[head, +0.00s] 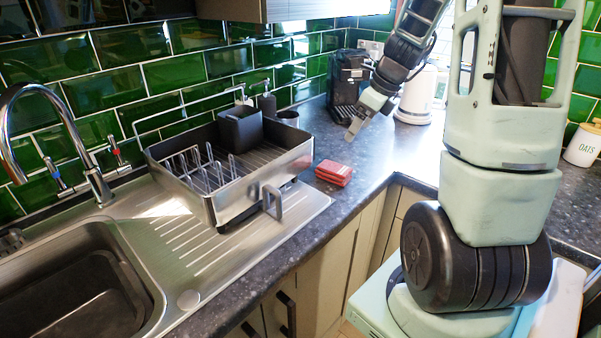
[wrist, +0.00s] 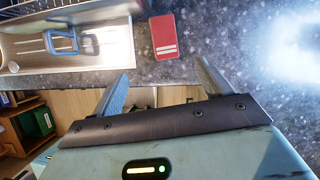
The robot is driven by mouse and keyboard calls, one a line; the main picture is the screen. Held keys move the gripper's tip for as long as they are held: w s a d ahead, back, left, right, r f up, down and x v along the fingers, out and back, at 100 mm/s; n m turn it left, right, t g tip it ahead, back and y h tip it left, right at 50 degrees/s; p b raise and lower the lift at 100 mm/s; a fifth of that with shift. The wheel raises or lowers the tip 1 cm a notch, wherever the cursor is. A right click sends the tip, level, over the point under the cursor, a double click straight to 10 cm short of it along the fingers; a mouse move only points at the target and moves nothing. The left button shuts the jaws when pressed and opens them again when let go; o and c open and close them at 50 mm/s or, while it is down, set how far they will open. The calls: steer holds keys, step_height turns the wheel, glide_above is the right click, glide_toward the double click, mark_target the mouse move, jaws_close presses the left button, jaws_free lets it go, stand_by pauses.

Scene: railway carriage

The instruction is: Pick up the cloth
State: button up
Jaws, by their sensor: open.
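A folded red cloth (head: 333,173) with pale stripes lies on the dark speckled worktop, just right of the drainer. In the wrist view the cloth (wrist: 164,36) lies flat beyond the fingertips, about midway between them. My gripper (head: 354,132) hangs above the worktop, up and to the right of the cloth in the head view. In the wrist view the fingers of my gripper (wrist: 161,68) are spread apart with nothing between them. The cloth is in plain sight in both views.
A metal dish rack (head: 215,170) with a dark caddy (head: 240,128) stands on the steel drainer beside the sink (head: 75,285). A black coffee machine (head: 349,80), a white kettle (head: 417,95) and an oats jar (head: 584,145) stand further back. The worktop around the cloth is clear.

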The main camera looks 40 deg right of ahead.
glide_above(334, 167)
steer(key=s, duration=0.3)
steer(key=shift+m, duration=0.3)
step_height(334, 167, down, 10)
steer(key=shift+w+f+b, duration=0.1)
steer(key=shift+f+b, duration=0.05)
steer(key=shift+b, duration=0.15)
steer(key=shift+w+x, duration=0.1)
steer(key=shift+x, duration=1.45)
steer(key=shift+w+x, duration=0.15)
steer(key=shift+x, duration=1.4)
steer(key=shift+d+f, duration=0.1)
steer(key=shift+d, duration=0.05)
steer(key=shift+c, duration=0.4)
steer(key=c, duration=1.1)
steer(key=shift+o, duration=0.2)
